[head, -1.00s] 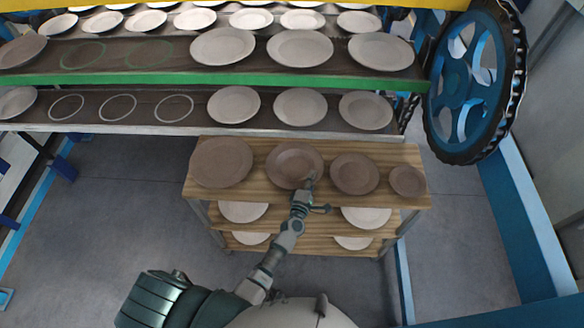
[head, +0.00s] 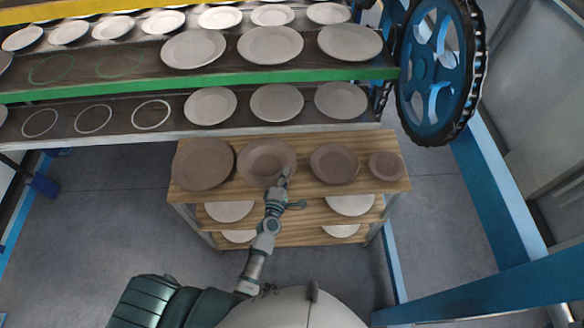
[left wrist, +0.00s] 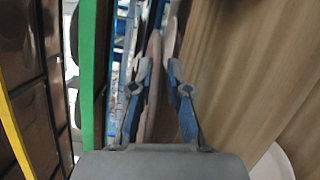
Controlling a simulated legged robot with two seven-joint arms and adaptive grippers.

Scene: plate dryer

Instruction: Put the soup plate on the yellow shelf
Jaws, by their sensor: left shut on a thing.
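The soup plate (head: 266,158) is brown with a sunken middle, over the top of the wooden stand; I cannot tell whether it is raised. My left gripper (head: 281,180) is shut on its near rim. In the left wrist view the fingers (left wrist: 155,85) flank the plate, seen edge-on as a thin brown strip (left wrist: 152,95). The yellow shelf (head: 72,22) shows as a yellow edge at the top left of the head view, above the green shelf; its surface is out of view. My right gripper is not in view.
Other brown plates sit on the wooden stand (head: 400,150): a large one (head: 203,163) left, two smaller ones right. The green-edged shelf (head: 130,90) and the grey shelf below carry pale plates and empty ring marks. A blue wheel (head: 437,70) stands at the right.

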